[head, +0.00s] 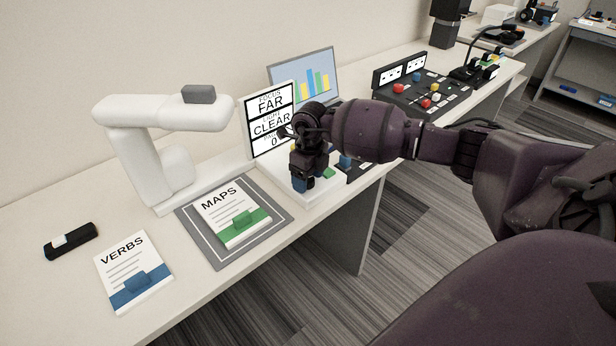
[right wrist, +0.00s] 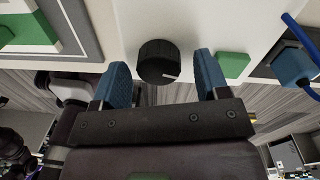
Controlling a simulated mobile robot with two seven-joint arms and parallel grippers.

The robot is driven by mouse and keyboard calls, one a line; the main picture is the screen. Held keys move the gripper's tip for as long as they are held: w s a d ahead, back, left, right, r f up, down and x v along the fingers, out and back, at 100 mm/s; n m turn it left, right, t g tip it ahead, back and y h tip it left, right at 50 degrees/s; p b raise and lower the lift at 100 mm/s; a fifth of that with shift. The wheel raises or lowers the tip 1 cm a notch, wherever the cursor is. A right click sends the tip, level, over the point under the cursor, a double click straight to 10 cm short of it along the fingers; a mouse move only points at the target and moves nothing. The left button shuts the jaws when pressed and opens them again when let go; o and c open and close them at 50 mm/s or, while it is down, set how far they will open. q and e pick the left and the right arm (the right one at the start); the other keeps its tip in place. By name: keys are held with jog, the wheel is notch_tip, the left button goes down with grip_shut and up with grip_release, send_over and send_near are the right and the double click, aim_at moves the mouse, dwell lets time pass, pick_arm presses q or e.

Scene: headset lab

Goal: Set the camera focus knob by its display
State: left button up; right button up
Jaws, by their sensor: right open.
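The black focus knob (right wrist: 158,62) with a white pointer mark sits on a white panel (right wrist: 190,22) in the right wrist view. My right gripper (right wrist: 161,72) is open, with one blue finger on each side of the knob and a visible gap to each. In the head view my right gripper (head: 305,180) is over the white base and hides the knob. The display (head: 271,120) stands behind it and reads FAR under focus, CLEAR below, and 0 at the bottom. The white camera arm (head: 150,150) is to its left. My left gripper is not in view.
A green button (right wrist: 232,65) and a blue plug (right wrist: 295,66) with a cable are right of the knob. The MAPS booklet (head: 232,212) lies on a grey mat (head: 272,214). The VERBS booklet (head: 130,262) and a small black device (head: 70,241) lie further left.

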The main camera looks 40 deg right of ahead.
jog(key=c, duration=0.9)
